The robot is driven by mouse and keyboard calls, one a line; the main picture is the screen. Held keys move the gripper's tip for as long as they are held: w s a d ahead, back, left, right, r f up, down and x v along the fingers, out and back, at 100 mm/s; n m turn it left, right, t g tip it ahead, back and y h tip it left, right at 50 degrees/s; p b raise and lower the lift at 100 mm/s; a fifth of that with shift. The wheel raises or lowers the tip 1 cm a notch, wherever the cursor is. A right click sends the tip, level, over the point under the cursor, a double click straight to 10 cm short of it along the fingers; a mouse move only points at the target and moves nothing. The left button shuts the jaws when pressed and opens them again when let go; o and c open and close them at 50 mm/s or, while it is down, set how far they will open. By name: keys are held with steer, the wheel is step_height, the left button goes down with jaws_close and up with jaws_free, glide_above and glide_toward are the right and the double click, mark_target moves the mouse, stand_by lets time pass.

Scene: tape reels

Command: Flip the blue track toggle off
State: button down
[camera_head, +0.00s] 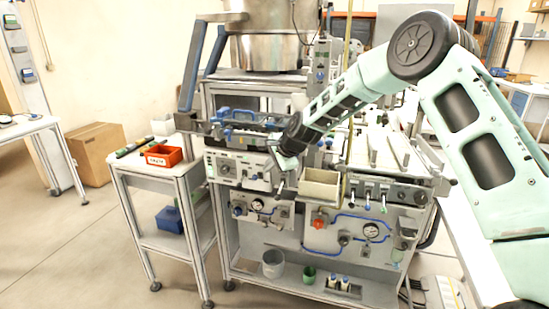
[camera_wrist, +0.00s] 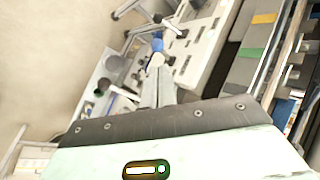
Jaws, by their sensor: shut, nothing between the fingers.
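My gripper (camera_head: 285,182) is shut and empty, in front of the right end of the white control panel (camera_head: 238,171) in the head view. In the wrist view its pale fingers (camera_wrist: 156,72) are together. A round blue tip (camera_wrist: 157,44) shows just beyond them; I cannot tell whether they touch or whether it is the blue track toggle. To the right in the head view, several small levers hang from another panel, one with a blue tip (camera_head: 367,204). Which way the blue toggle is set cannot be told.
A cream bin (camera_head: 321,188) stands just right of my gripper. Blue handles (camera_head: 236,115) and a rail lie above it. A red bin (camera_head: 163,156) sits on the side table at left. Hoses and gauges (camera_head: 371,231) fill the lower panel.

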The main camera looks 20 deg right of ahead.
mark_target(257, 176)
steer(key=shift+p+x, duration=0.35)
steer(key=shift+x, duration=1.65)
steer(key=shift+a+f+b, duration=0.1)
steer(key=shift+f+b, duration=0.05)
steer(key=shift+b, duration=0.2)
steer(key=shift+s+f+t+b, duration=0.15)
steer(key=shift+t+b, duration=0.15)
steer(key=shift+b, duration=0.15)
steer(key=shift+a+h, duration=0.1)
steer(key=shift+h, duration=0.2)
steer(key=t+b, duration=0.1)
steer(key=b, duration=0.1)
steer(key=f+n+t+h+b, duration=0.1)
steer(key=b, duration=0.2)
steer(key=s+f+t+b, duration=0.1)
steer(key=b, duration=0.2)
steer(key=shift+a+f+n+h, duration=0.15)
steer(key=shift+a+n+h, duration=0.15)
